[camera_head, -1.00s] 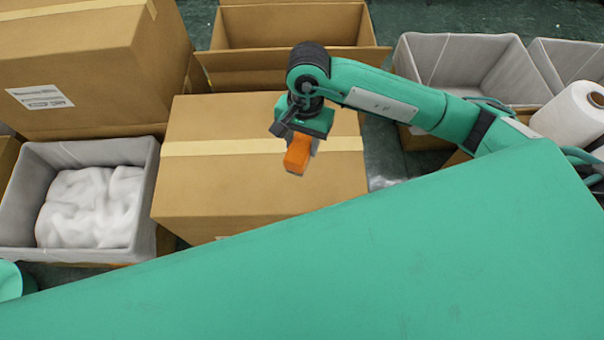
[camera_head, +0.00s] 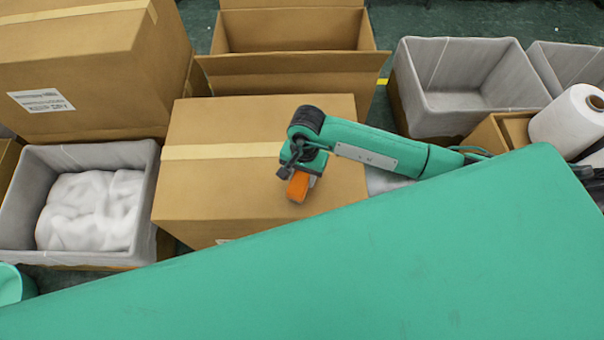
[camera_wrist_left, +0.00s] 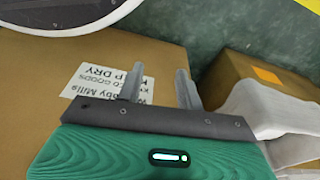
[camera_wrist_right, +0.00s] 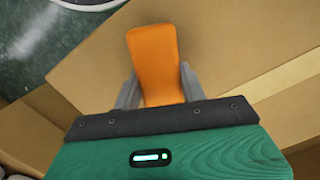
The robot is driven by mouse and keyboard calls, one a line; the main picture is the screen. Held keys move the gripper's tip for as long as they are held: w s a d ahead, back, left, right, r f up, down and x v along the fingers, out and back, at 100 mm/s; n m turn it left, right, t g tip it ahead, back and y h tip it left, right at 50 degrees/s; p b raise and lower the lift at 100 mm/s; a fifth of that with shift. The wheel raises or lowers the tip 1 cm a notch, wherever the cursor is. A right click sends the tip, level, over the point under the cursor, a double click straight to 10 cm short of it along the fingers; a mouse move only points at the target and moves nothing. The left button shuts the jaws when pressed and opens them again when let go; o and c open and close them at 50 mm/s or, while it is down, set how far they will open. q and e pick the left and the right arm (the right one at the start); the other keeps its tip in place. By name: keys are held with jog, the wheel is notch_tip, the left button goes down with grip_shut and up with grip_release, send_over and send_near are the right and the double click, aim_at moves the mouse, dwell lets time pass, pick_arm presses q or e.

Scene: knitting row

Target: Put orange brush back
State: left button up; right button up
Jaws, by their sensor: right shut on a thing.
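The orange brush (camera_head: 298,187) is held in my right gripper (camera_head: 303,176), over the closed cardboard box (camera_head: 215,205) in the middle of the head view. In the right wrist view the orange brush (camera_wrist_right: 155,62) stands between the two grey fingers of my right gripper (camera_wrist_right: 157,88), which are shut on it. I cannot tell whether the brush touches the box top. My left gripper (camera_wrist_left: 158,85) shows in the left wrist view, with its fingers apart and nothing between them, beside a box with a white label.
A grey-lined bin with white material (camera_head: 92,208) stands at left, a large taped box (camera_head: 85,85) behind it. An open cardboard box (camera_head: 290,62) is at the back. An empty grey-lined bin (camera_head: 465,70) and a white roll (camera_head: 568,120) are at right.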

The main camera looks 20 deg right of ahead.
jog(key=o, duration=0.9)
jog(key=shift+o, duration=0.2)
pick_arm(q)
jog(key=shift+d+r+b, duration=0.1)
jog(key=shift+r+b, duration=0.2)
jog(key=shift+r, duration=0.6)
pick_arm(e)
notch_tip(320, 180, up, 12)
jog(key=w+d, duration=0.1)
jog(key=shift+w, duration=0.2)
pick_arm(q)
jog(key=shift+w, duration=0.2)
